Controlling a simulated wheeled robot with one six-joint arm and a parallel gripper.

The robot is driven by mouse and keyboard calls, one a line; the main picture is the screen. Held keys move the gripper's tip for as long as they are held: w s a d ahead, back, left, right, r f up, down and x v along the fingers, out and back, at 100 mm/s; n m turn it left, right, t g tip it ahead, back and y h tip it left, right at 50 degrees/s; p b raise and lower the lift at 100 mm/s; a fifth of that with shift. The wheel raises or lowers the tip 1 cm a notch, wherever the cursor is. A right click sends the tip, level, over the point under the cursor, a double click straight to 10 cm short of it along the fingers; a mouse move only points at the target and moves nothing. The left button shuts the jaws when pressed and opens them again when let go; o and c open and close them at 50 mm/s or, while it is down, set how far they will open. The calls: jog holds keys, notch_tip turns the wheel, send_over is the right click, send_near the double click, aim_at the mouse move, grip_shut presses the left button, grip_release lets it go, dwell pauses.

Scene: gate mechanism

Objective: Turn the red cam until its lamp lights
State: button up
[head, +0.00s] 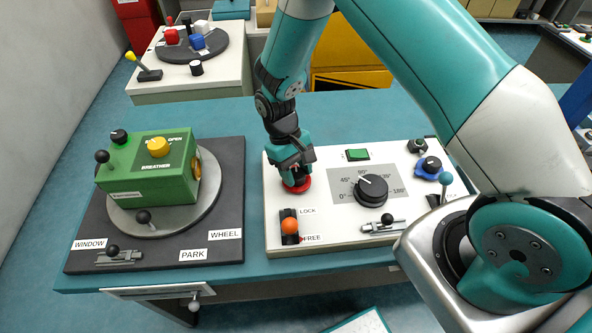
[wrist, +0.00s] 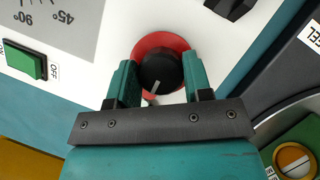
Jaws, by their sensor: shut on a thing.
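The red cam (head: 297,187) is a red disc with a black knob on the left part of a white panel (head: 322,262). In the wrist view the red disc (wrist: 150,43) surrounds the black knob (wrist: 162,68), whose white pointer line points down and slightly left. My gripper (head: 294,170) comes down onto the knob from above. In the wrist view my gripper (wrist: 162,80) has one finger on each side of the knob and is shut on it. My gripper hides much of the cam in the head view. I cannot make out a lit lamp.
The panel also holds an orange-tipped LOCK/FREE lever (head: 290,226), a black dial (head: 371,190) with an angle scale, a green switch (head: 357,154) and a blue knob (head: 430,166). A green box (head: 150,176) stands on a turntable at left. My arm crosses the right side.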

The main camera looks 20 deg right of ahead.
jog(key=o, duration=0.9)
jog(key=shift+w, duration=0.1)
jog(key=b+v, duration=0.4)
jog(key=v, duration=1.3)
jog(key=shift+r, duration=0.25)
jog(key=s+a+r+n+t+y, duration=0.1)
jog(key=s+r, duration=0.2)
jog(key=s, duration=0.5)
jog(key=s+a+r+n+t+y, duration=0.1)
jog(key=s+r+t+y, duration=0.1)
jog(key=s, duration=0.6)
jog(key=s+a+r+n+t+y, duration=0.1)
jog(key=s+r+y, duration=0.1)
jog(key=s+r, duration=0.3)
jog(key=shift+s+n, duration=0.4)
jog(key=shift+s, duration=1.75)
